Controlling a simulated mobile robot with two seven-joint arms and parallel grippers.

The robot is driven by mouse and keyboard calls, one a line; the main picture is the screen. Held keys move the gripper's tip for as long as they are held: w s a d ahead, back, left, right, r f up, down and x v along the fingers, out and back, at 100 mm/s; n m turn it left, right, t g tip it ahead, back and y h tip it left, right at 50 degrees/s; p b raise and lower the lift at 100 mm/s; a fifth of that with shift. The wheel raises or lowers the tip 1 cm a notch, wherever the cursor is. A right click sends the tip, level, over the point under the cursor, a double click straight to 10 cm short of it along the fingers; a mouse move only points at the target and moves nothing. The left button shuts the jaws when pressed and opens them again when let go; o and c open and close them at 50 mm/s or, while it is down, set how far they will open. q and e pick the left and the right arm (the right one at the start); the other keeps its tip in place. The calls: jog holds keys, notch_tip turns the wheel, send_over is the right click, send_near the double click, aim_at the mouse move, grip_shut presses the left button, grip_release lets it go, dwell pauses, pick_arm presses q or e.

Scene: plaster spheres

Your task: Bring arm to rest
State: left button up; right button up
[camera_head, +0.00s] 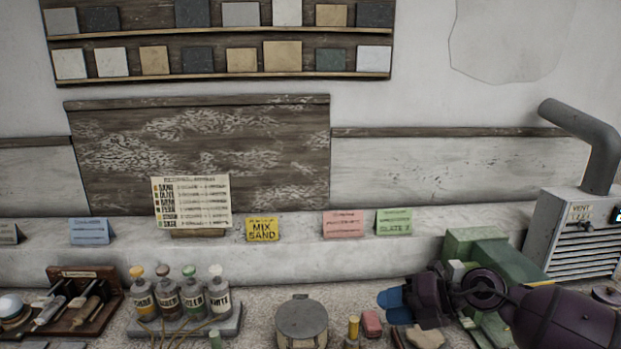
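My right arm (565,318), dark purple, comes in from the lower right and reaches left over the worktop. My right gripper (392,302) is at its left end, with blue fingertips pointing left. The two blue tips lie close together in the picture, and the gap between them is not clear. Nothing can be made out between them. The gripper is right of a round grey lidded pot (302,320) and appears apart from it. My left gripper is not in view.
Several labelled bottles (180,294) stand on a grey slab at the lower left, beside a wooden tool rack (105,310). Small blocks, including a red one (371,323), lie below the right gripper. Green boxes (472,240) and a grey vent unit (575,235) stand behind the arm.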

notch_tip(320, 180, up, 4)
jog(key=a+m+t+y, duration=0.1)
jog(key=m+t+y, duration=0.2)
jog(key=m+t, duration=0.55)
jog(key=s+d+f+m+t+h, duration=0.1)
jog(key=s+d+f+m+h, duration=0.25)
jog(key=f+m, duration=0.3)
jog(key=s+d+f+m+t+h, duration=0.1)
jog(key=s+d+f+m+h, duration=0.15)
jog(key=f+m+h, duration=0.35)
jog(key=s+d+f+m+t+h, duration=0.1)
jog(key=s+d+f+m+h, duration=0.25)
jog(key=f+m, duration=0.3)
jog(key=s+d+f+m+g+h, duration=0.1)
jog(key=s+f+m+g, duration=0.1)
jog(key=s+f, duration=0.3)
jog(key=s+d+f+m+g+h, duration=0.1)
jog(key=s+f, duration=0.4)
jog(key=s, duration=0.5)
jog(key=shift+d+m+g, duration=0.35)
jog(key=shift+d+m, duration=0.35)
jog(key=shift+m, duration=0.55)
dwell(2.3)
